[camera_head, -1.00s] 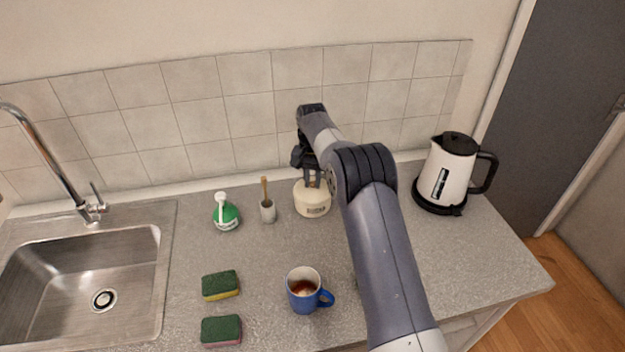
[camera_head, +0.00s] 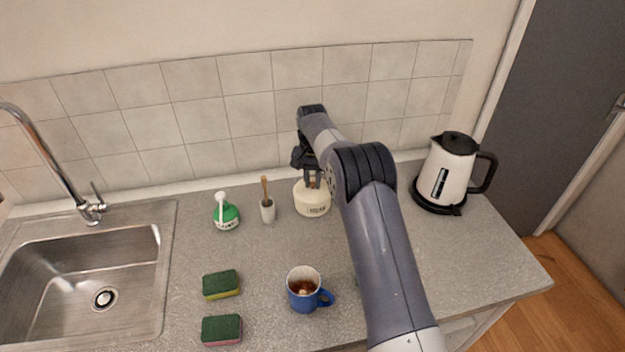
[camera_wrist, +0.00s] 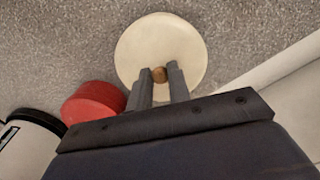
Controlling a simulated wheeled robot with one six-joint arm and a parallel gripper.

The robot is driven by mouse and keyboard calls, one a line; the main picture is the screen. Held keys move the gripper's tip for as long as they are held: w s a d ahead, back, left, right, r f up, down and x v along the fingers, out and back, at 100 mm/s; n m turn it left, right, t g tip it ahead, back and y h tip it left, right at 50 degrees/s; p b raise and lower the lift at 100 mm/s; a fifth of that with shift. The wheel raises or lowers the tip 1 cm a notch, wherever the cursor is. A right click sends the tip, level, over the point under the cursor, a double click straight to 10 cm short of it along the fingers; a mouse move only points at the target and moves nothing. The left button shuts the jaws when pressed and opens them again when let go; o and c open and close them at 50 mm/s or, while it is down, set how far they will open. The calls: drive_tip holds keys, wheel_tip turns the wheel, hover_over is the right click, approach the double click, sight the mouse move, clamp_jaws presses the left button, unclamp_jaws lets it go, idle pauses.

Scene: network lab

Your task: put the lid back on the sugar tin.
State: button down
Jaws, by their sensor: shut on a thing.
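The lid appears to be on top of the tin. Whether it sits flush cannot be told, since my gripper and arm hide part of it.
A grey pot with a wooden stick (camera_head: 268,212) and a green bottle (camera_head: 227,217) stand left of the tin. A kettle (camera_head: 447,180) stands right. A blue mug (camera_head: 303,296) and two sponges (camera_head: 221,284) are in front. A red round object (camera_wrist: 93,103) lies beside the tin.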

drive_tip(key=c, duration=0.8)
unclamp_jaws()
drive_tip(key=shift+o, duration=0.2)
drive_tip(key=shift+r, duration=3.5)
clamp_jaws()
